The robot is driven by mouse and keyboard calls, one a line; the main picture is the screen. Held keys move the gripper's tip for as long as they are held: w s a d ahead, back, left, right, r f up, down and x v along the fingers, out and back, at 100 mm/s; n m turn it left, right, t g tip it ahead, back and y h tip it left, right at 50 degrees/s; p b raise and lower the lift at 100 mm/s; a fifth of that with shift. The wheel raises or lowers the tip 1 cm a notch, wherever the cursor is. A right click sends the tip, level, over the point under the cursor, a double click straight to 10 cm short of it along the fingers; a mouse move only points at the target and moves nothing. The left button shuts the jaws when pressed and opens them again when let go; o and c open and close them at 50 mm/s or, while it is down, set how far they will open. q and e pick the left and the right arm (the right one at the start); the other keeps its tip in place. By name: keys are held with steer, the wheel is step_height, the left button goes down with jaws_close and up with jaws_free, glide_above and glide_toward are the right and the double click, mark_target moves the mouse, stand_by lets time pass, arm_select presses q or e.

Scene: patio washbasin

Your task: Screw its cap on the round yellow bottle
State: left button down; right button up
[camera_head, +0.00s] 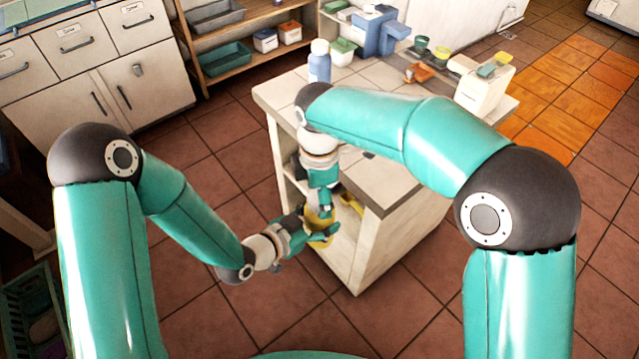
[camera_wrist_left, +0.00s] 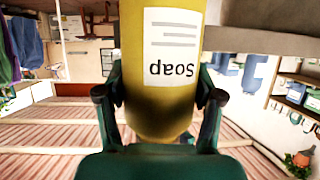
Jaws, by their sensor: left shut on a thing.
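The round yellow bottle (camera_wrist_left: 160,105) fills the middle of the left wrist view, with a white "Soap" label that reads upside down there. My left gripper (camera_wrist_left: 158,95) is shut on it, one finger on each side. In the head view, only a little yellow of the bottle (camera_head: 317,216) shows between the grippers. My left gripper (camera_head: 322,233) holds it beside the counter's open front. My right gripper (camera_head: 322,200) points down right over the bottle. Its fingers are too small and overlapped to tell whether they are open. I cannot make out the cap.
The white counter (camera_head: 378,262) stands just right of the grippers, with a yellow thing (camera_head: 352,203) at its open shelf. On top are a blue bottle (camera_head: 319,62), blue containers (camera_head: 372,32) and a cream dispenser (camera_head: 482,88).

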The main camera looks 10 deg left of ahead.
steer(key=shift+f, duration=0.15)
steer(key=shift+c, duration=0.4)
steer(key=c, duration=1.1)
steer(key=m, duration=0.5)
steer(key=shift+c, duration=0.2)
steer(key=m, duration=1.6)
steer(key=o, duration=1.4)
steer(key=shift+c, duration=0.2)
step_height(320, 180, up, 12)
